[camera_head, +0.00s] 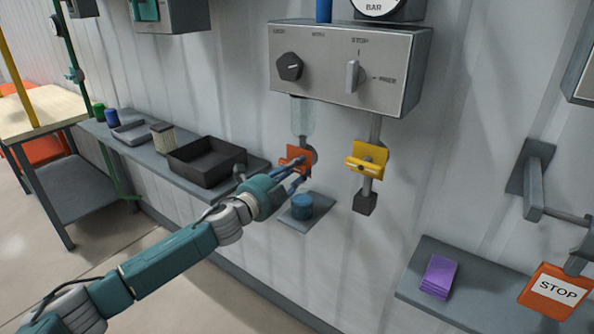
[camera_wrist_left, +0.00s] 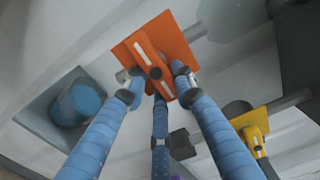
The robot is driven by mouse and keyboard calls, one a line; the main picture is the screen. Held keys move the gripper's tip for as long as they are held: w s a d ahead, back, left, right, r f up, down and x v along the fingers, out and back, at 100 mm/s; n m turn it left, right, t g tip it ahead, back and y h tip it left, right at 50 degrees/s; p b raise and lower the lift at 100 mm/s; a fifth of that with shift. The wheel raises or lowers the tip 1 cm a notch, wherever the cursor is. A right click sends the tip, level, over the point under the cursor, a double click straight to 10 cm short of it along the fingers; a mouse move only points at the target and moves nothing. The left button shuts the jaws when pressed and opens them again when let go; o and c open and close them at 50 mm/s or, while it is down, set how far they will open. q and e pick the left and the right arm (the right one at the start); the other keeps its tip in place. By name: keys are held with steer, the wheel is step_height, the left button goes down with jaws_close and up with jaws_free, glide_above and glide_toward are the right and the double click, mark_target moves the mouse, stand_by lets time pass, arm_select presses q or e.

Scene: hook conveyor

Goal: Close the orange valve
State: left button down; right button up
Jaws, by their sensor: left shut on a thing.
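The orange valve (camera_head: 294,153) is on a vertical pipe on the wall, below the grey control box. In the left wrist view the orange valve (camera_wrist_left: 170,40) is a square plate with a bar handle across it, marked with white strips. My left gripper (camera_head: 303,170) reaches it from below. In the left wrist view its blue fingers (camera_wrist_left: 155,80) are around the lower part of the handle and shut on it. The fingers partly cover the valve in the head view. My right gripper is in neither view.
A yellow valve (camera_head: 368,157) is just right of the orange one. A small shelf with a blue cylinder (camera_head: 302,207) is below the gripper. A dark tray (camera_head: 207,162) is on the left shelf. The grey control box (camera_head: 340,62) is above.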

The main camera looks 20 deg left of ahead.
arm_select(q)
steer(key=c, duration=1.4)
jaws_free()
steer(key=shift+s+a+f, duration=0.1)
steer(key=shift+s+f, duration=0.05)
steer(key=shift+s, duration=0.15)
steer(key=v, duration=1.1)
steer(key=shift+s, duration=0.25)
